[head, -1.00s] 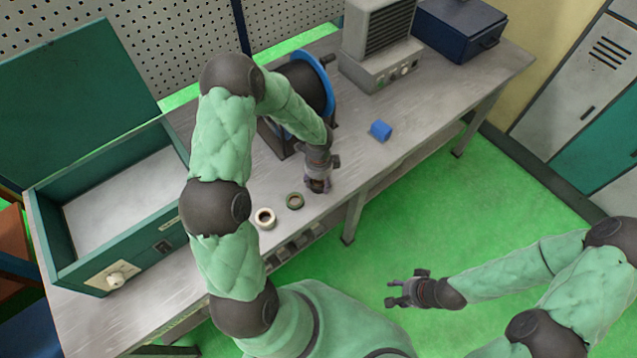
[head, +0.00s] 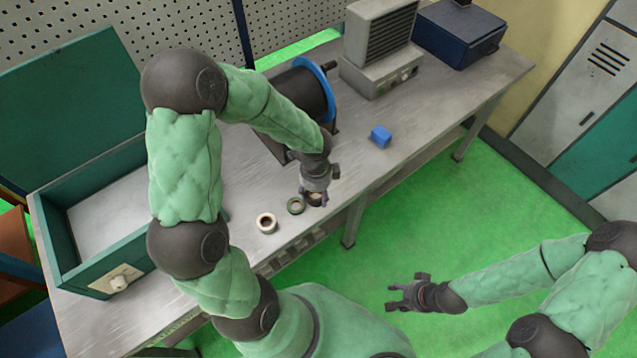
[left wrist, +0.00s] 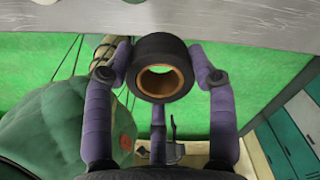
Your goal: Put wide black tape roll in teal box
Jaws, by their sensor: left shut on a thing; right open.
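The wide black tape roll (left wrist: 160,54), with a tan core, is between the fingers of my left gripper (left wrist: 157,70) in the left wrist view. The left gripper is shut on it. In the head view the left gripper (head: 314,199) is near the table's front edge, and the roll is mostly hidden by the fingers. The teal box (head: 67,281) stands with its lid up at the left end of the table. Its inside is pale and looks empty where it shows; my left arm covers its right part. My right gripper (head: 396,293) is open and empty, out over the floor.
A blue block (head: 381,136), a black spool with a blue rim (head: 318,90), a grey machine (head: 378,72) and a dark blue box (head: 459,32) stand further right.

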